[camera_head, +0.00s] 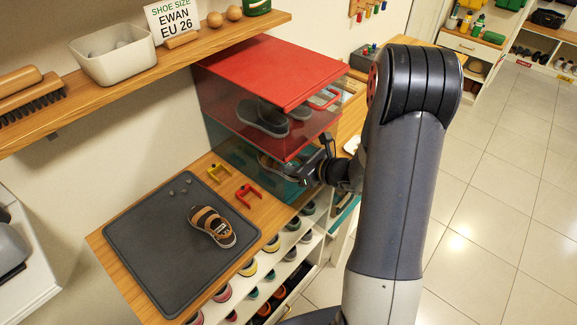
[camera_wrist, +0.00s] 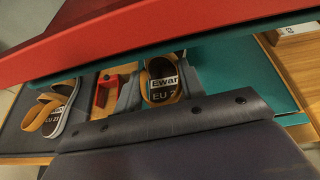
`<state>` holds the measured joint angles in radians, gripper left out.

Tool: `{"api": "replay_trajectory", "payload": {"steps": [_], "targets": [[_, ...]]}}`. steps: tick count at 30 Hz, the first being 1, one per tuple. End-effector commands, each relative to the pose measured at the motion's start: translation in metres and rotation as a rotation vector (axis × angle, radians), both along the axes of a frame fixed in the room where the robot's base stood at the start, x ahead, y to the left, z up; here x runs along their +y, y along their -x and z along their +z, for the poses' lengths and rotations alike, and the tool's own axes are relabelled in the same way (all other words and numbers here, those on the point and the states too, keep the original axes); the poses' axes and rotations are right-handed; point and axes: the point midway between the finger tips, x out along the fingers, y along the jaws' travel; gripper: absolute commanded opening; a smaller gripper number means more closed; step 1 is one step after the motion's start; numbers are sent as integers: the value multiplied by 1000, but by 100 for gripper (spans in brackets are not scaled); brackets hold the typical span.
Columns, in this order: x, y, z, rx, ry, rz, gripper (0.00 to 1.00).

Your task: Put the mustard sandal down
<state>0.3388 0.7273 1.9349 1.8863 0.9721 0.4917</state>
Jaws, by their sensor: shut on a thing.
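A mustard sandal (camera_wrist: 162,82) with a dark insole label reading "Ewan" sits between the grey fingers of my gripper (camera_wrist: 158,92), which is shut on it. In the head view my gripper (camera_head: 303,172) reaches into the lower teal cubby (camera_head: 238,152), under the red cubby, and the held sandal (camera_head: 272,166) shows partly through its side. I cannot tell whether the sandal touches the cubby floor. A matching mustard sandal (camera_head: 212,226) lies on the dark grey mat (camera_head: 150,250); it also shows at the left in the wrist view (camera_wrist: 52,112).
The red cubby (camera_head: 270,70) above holds grey shoes (camera_head: 262,117), close over my gripper. A shelf (camera_head: 140,80) overhangs the back left. Much of the mat is bare.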

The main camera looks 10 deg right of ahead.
Motion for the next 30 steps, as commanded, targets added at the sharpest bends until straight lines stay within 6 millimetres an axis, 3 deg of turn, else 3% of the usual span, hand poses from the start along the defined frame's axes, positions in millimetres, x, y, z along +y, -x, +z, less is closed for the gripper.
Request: {"api": "replay_trajectory", "payload": {"steps": [5,13,28,29,30], "targets": [[12,-13,0,2,-2,3,10],[9,-12,-31,2,-2,0,10],[9,-12,-40,-2,-1,-1,10],[9,-12,-39,-1,0,-1,40],[9,-12,-38,-1,-1,0,43]]}}
